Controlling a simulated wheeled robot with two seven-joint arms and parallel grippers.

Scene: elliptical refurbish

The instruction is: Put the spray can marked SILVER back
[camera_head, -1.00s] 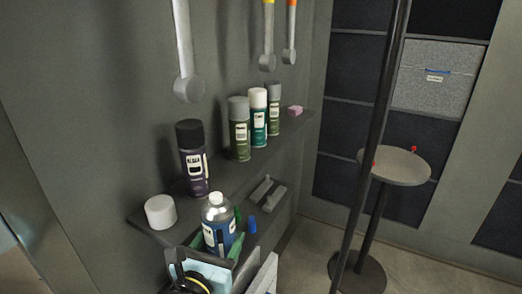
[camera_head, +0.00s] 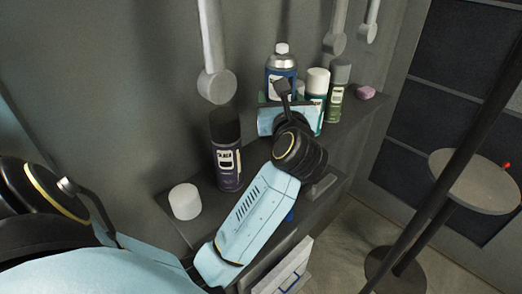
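A dark purple can (camera_head: 226,165) stands nearer on the shelf. A teal can with a white cap (camera_head: 317,84) and a green can with a grey cap (camera_head: 339,90) stand right of the held can. Its label is too small to read. My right gripper is not in view.
The dark shelf (camera_head: 188,232) also carries a white round lid-like piece (camera_head: 185,201) and a pink block (camera_head: 365,92). Grey paddle-like tools (camera_head: 216,84) hang above. A dark pole (camera_head: 446,160) and round side table (camera_head: 473,184) stand at right. A white box (camera_head: 287,275) is below.

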